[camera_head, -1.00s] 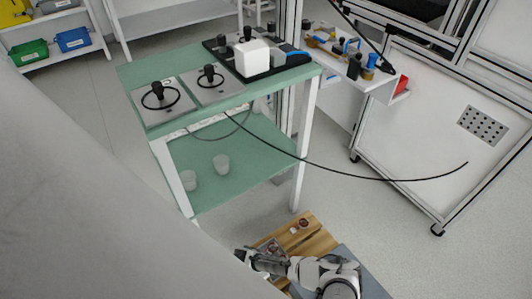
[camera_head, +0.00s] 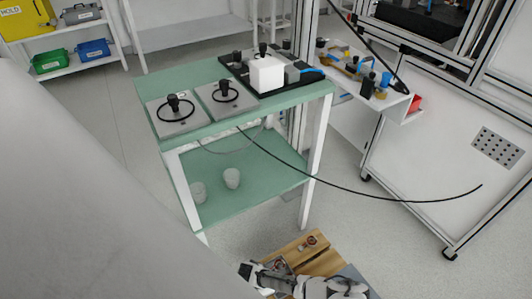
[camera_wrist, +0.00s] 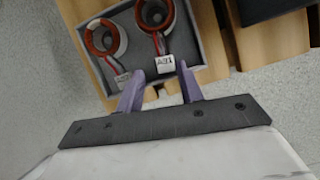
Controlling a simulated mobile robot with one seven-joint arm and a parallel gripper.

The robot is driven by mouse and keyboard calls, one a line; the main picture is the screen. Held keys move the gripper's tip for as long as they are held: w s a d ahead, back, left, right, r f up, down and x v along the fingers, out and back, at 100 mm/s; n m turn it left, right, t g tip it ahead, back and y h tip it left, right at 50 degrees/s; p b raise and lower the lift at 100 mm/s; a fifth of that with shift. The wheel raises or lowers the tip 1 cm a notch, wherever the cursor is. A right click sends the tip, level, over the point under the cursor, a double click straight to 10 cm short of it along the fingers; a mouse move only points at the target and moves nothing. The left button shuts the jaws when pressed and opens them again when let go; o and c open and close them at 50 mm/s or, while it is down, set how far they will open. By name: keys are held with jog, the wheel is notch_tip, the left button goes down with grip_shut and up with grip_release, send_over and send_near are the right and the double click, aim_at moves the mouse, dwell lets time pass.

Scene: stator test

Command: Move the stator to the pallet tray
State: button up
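In the wrist view, two ring-shaped stators with red windings lie in a grey tray, a left stator (camera_wrist: 91,38) and a right stator (camera_wrist: 141,14). Each has a white label on its lower side. The tray (camera_wrist: 207,45) rests on a wooden pallet (camera_wrist: 285,40), also seen at the bottom of the head view (camera_head: 322,262). A small ring-shaped part (camera_head: 311,240) lies on the pallet outside the tray. My gripper (camera_wrist: 160,80) has purple fingers spread apart at the tray's near edge, with nothing held between them. In the head view, my gripper (camera_head: 248,271) is beside the tray.
A green table (camera_head: 200,132) stands behind the pallet, with two square plates, a black board and a white block (camera_head: 267,74) on top. A black cable crosses toward the framed cabinet (camera_head: 430,170). Grey floor is open between.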

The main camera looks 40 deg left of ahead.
jog(key=p+v, duration=0.4)
jog(key=v, duration=0.9)
jog(key=shift+r, duration=0.35)
jog(key=shift+s+a, duration=0.1)
dwell(0.8)
